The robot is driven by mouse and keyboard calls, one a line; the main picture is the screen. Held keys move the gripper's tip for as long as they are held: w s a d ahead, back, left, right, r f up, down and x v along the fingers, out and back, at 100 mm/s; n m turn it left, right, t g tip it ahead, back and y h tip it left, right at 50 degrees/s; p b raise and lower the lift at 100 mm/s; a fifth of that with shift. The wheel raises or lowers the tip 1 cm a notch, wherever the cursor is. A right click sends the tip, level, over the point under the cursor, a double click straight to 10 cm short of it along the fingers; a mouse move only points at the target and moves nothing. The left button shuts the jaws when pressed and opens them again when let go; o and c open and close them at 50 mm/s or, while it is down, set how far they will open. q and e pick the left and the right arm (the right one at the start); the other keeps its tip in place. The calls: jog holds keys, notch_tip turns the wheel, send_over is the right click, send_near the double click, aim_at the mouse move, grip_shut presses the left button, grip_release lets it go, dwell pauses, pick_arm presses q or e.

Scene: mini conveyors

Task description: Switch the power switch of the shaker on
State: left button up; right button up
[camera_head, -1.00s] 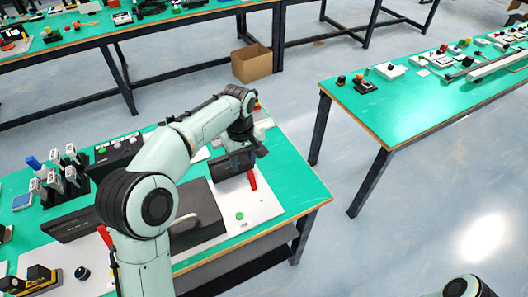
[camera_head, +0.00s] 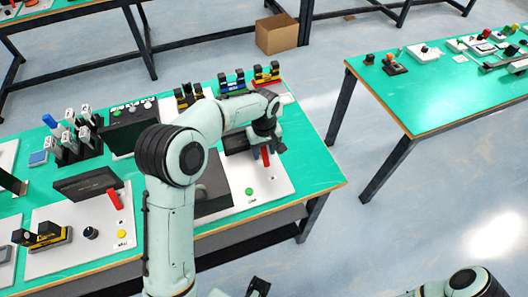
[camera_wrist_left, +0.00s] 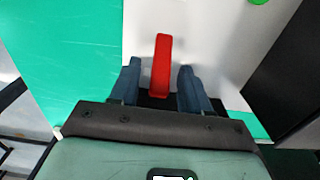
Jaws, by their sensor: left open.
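A red lever-like switch (camera_head: 265,157) stands on a white base board (camera_head: 273,185) with a green button (camera_head: 249,191), beside a dark machine body (camera_head: 213,185). I cannot tell for sure that this machine is the shaker. My left gripper (camera_head: 262,145) is at the red switch. In the left wrist view, the left gripper's (camera_wrist_left: 158,72) two blue-grey fingers are open, one on each side of the red switch (camera_wrist_left: 162,55), with gaps on both sides. The switch's lower end is hidden by the gripper. A dark part at the bottom edge may be my right gripper; its fingers are unclear.
A second board to the left carries a dark panel, another red switch (camera_head: 113,198), a yellow button (camera_head: 121,234) and a black knob (camera_head: 90,233). Several small devices line the table's back. The green tabletop (camera_head: 318,170) is clear at the right end.

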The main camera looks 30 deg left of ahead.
pick_arm(q)
jog(key=shift+f, duration=0.6)
grip_shut()
jog(key=shift+w, duration=0.1)
